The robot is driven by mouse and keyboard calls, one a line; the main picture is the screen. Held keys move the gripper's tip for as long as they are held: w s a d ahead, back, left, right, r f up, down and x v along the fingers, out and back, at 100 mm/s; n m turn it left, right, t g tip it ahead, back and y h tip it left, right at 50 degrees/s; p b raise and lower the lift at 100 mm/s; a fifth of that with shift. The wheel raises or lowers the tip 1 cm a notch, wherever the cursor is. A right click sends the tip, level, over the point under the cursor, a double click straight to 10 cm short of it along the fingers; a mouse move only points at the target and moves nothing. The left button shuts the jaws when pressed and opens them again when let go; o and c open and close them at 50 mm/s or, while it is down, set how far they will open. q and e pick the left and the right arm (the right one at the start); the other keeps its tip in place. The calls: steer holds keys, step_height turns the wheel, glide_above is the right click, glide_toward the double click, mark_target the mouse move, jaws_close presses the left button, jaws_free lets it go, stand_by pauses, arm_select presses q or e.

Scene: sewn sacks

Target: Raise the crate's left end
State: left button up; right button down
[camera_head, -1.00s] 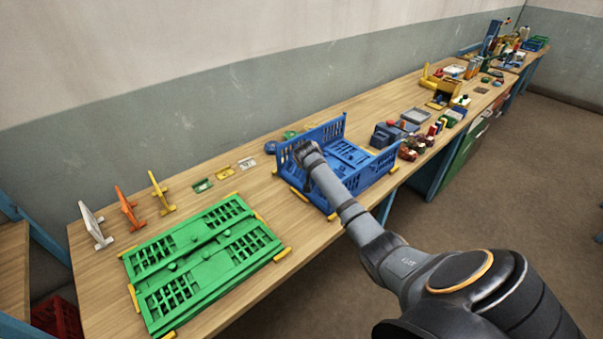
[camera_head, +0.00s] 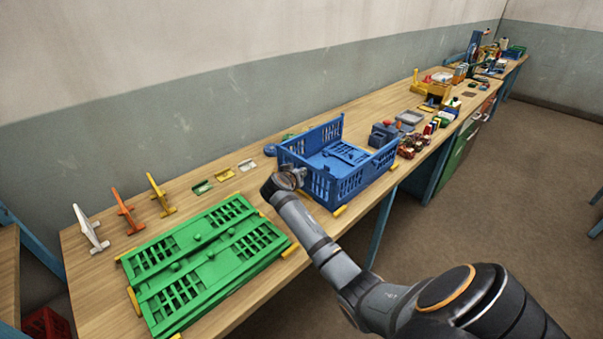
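The blue crate (camera_head: 366,179) stands on the bench. Its back wall (camera_head: 318,137) and front wall are up. Its slotted left end (camera_head: 322,187) also looks upright. A slotted panel (camera_head: 343,155) lies low inside toward the right. My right gripper (camera_head: 287,181) is at the outer side of the left end, near its back corner. Its fingers are small and partly hidden by the wrist, so I cannot tell whether they are open or touching the crate. My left gripper is not in view.
A flat, folded green crate (camera_head: 205,257) lies to the left on the bench (camera_head: 100,296). White, orange and yellow stands (camera_head: 160,195) are behind it, with small coloured plates (camera_head: 224,175) alongside. Small items and bins (camera_head: 412,145) crowd the bench to the right.

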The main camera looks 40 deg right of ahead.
steer(key=shift+s+a+f, duration=0.15)
steer(key=shift+a+f, duration=0.1)
steer(key=shift+f, duration=0.35)
steer(key=c, duration=1.5)
jaws_free()
steer(key=shift+c, duration=0.2)
steer(key=shift+w+d+r, duration=0.1)
steer(key=shift+w, duration=0.1)
steer(key=shift+r, duration=0.1)
steer(key=v, duration=1.2)
